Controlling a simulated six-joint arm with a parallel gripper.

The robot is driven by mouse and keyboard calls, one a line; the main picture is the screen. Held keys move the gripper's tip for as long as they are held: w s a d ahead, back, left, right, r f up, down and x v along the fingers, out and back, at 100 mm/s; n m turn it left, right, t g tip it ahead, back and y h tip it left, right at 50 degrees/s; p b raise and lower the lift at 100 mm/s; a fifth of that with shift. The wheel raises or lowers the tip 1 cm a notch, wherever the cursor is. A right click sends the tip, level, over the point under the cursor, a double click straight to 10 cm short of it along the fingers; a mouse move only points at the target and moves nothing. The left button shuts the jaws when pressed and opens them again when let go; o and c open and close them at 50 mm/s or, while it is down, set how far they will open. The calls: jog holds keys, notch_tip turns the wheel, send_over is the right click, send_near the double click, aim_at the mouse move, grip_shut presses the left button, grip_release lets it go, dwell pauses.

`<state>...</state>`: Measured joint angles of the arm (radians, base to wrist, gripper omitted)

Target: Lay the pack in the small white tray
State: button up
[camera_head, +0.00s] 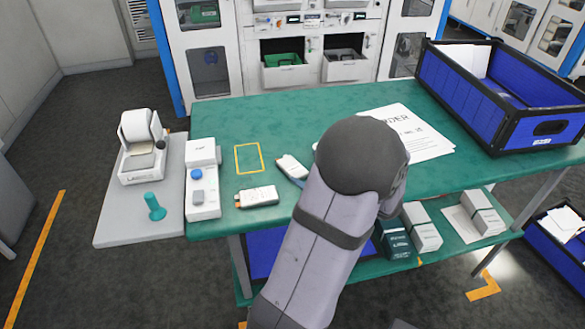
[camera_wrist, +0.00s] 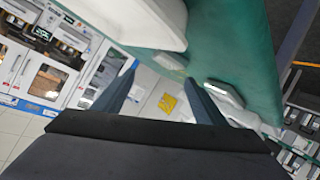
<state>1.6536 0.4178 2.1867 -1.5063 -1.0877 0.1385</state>
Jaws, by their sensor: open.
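My gripper (camera_wrist: 158,88) shows in the wrist view as two blue-grey fingers spread apart, with nothing visible between their tips. In the head view my arm hides it. No thing is clearly recognisable as the pack. A small white item (camera_head: 292,167) lies on the green table (camera_head: 225,123), partly hidden by my arm. A whitish item with a dark edge and orange end (camera_head: 257,196) lies nearer the front edge. I cannot tell whether either is the pack. No small white tray is certain; two white drawers (camera_head: 285,75) (camera_head: 345,72) stand open in the cabinet behind.
A yellow outline (camera_head: 248,158) marks the table. Printed sheets (camera_head: 415,130) and a large blue crate (camera_head: 500,95) are right. Boxes (camera_head: 422,228) sit on the lower shelf.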

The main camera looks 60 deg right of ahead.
aim_at(290, 164)
jog(key=m, duration=0.5)
jog(key=shift+f, duration=0.35)
jog(key=shift+w, duration=0.1)
jog(key=shift+a+f+p+x, duration=0.15)
jog(key=shift+p+x, duration=0.2)
jog(key=shift+x, duration=1.45)
jog(key=shift+a+f+p+x, duration=0.1)
jog(key=shift+p+x, duration=0.25)
jog(key=shift+x, duration=1.5)
jog(key=c, duration=1.3)
jog(key=shift+r, duration=0.15)
notch_tip(290, 164, up, 10)
jog(key=shift+f, duration=0.1)
